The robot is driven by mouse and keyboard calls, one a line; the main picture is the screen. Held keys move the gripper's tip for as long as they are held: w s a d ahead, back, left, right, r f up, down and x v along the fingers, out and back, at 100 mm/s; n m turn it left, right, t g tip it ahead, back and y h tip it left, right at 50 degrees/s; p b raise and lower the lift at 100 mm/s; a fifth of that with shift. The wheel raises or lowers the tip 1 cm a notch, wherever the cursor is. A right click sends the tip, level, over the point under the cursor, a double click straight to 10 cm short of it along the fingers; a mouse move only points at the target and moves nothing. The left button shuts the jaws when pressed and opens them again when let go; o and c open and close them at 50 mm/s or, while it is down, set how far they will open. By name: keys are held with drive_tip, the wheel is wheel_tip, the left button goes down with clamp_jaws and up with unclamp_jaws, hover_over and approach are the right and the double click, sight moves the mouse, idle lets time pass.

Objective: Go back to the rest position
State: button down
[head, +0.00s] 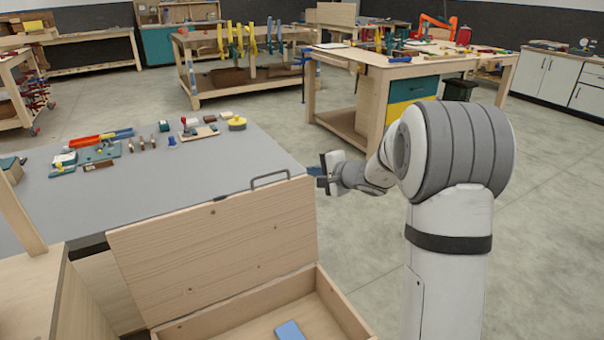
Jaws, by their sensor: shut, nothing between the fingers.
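My gripper (322,180) is at the end of my arm, right of the grey table's corner and a little beyond the upright lid of a wooden box. It is shut, with nothing seen in it. The wooden box (345,308) stands at the bottom centre with its lid (215,250) raised. A metal handle (270,178) sits on the lid's top edge, left of my gripper and apart from it. A blue block (290,330) lies inside the box, partly cut off by the picture's lower edge.
The grey table (190,180) holds several small tools and parts along its far side. A wooden frame (60,290) stands at the lower left. Workbenches (245,85) and another bench (350,125) stand farther back. Bare floor (555,210) lies right of my arm.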

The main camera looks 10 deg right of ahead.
drive_tip(key=s+a+r+n+g+p, duration=0.2)
drive_tip(key=s+r+n+g+p, duration=0.15)
drive_tip(key=s, duration=0.85)
drive_tip(key=s+a+r+n+g+p, duration=0.2)
drive_tip(key=s+a+r+n+g, duration=0.15)
drive_tip(key=s, duration=0.75)
drive_tip(key=s+d+r+n+g+h+p, duration=0.1)
drive_tip(key=s+d+h, duration=0.3)
drive_tip(key=s, duration=0.4)
drive_tip(key=s+d+n+g+h+p, duration=0.1)
drive_tip(key=s+d+n+h+p, duration=0.2)
drive_tip(key=s, duration=0.6)
drive_tip(key=shift+s+d+r+n+h+p, duration=0.2)
drive_tip(key=shift+d+r+n+h+p, duration=0.2)
drive_tip(key=shift+d+n+p, duration=0.25)
